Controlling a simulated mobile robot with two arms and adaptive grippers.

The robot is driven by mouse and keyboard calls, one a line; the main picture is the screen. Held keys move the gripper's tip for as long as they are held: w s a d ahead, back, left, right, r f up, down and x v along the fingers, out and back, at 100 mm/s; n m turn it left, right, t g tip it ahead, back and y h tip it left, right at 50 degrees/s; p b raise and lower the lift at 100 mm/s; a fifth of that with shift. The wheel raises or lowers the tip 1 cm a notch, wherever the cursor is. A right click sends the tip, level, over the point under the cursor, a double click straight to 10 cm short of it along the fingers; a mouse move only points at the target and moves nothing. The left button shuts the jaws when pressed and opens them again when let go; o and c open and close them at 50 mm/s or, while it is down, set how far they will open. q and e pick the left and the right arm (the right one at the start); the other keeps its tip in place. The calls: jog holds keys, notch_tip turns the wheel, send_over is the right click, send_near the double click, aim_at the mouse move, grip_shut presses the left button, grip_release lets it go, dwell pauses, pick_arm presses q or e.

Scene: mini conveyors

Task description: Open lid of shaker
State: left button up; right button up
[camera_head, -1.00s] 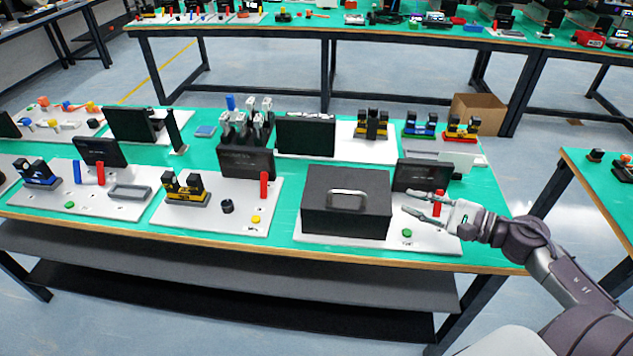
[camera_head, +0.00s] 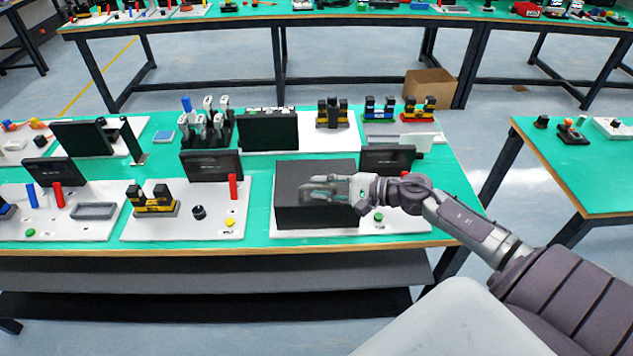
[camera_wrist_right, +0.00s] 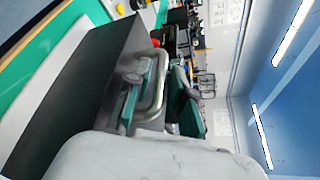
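The shaker is a black box (camera_head: 315,213) on a white board, and its flat lid is down. It also shows in the right wrist view (camera_wrist_right: 70,100). My right gripper (camera_head: 318,185) is over the lid, coming in from the right, and hides the handle in the head view. In the right wrist view the silver handle (camera_wrist_right: 158,88) lies between the two green-padded fingers of my right gripper (camera_wrist_right: 157,100). The fingers are apart; I cannot tell whether either touches the handle. My left gripper is not in view.
The white board (camera_head: 400,222) carries a green button (camera_head: 378,216) right of the box. A dark screen (camera_head: 387,160) stands behind it. A red stick (camera_head: 233,187) and a yellow button (camera_head: 230,222) are to the left. The table edge is close in front.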

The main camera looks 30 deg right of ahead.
jog(key=shift+x, duration=0.85)
grip_shut()
